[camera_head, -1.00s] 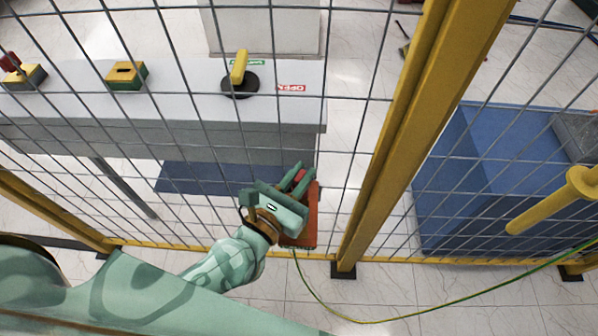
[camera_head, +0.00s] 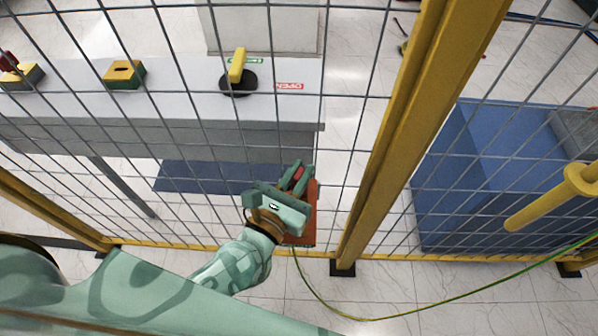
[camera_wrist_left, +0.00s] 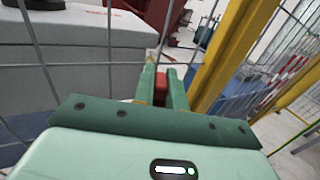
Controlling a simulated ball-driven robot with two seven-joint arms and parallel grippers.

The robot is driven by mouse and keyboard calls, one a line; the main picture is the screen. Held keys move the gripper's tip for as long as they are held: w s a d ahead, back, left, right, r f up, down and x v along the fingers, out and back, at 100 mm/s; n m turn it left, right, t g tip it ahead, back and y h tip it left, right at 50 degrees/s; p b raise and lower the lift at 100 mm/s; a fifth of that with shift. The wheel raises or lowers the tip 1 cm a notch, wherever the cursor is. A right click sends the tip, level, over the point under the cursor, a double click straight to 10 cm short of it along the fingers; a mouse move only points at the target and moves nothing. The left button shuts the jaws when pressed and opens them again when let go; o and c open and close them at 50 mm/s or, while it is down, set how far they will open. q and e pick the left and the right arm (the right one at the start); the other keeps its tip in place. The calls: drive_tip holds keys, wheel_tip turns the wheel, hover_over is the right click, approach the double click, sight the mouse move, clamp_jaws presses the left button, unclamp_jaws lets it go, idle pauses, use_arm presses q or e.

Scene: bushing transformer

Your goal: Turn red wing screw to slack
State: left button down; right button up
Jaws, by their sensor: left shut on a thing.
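The red wing screw (camera_head: 297,176) shows as a small red piece between the fingers of my left gripper (camera_head: 294,178). It also shows in the left wrist view as a red block (camera_wrist_left: 161,88) between the two green fingers (camera_wrist_left: 163,88). The left gripper is shut on it. An orange-red plate (camera_head: 310,215) stands right behind and below the gripper, near the foot of the mesh fence. The gripper body hides much of this plate and most of the screw. My right gripper is not in view.
A yellow-framed mesh fence (camera_head: 408,130) stands close to the arm. A grey bench (camera_head: 180,90) holds a black-and-yellow handle switch (camera_head: 238,75) and a green-yellow block (camera_head: 124,74). A blue box (camera_head: 490,170) is at right. A yellow-green cable (camera_head: 400,314) runs across the floor.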

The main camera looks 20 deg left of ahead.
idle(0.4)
use_arm(q)
drive_tip(key=c, duration=1.4)
unclamp_jaws()
drive_tip(key=shift+c, duration=0.2)
drive_tip(key=s+a+b, duration=0.1)
drive_tip(key=s+a, duration=0.1)
drive_tip(key=s, duration=1.4)
drive_tip(key=shift+a, duration=0.3)
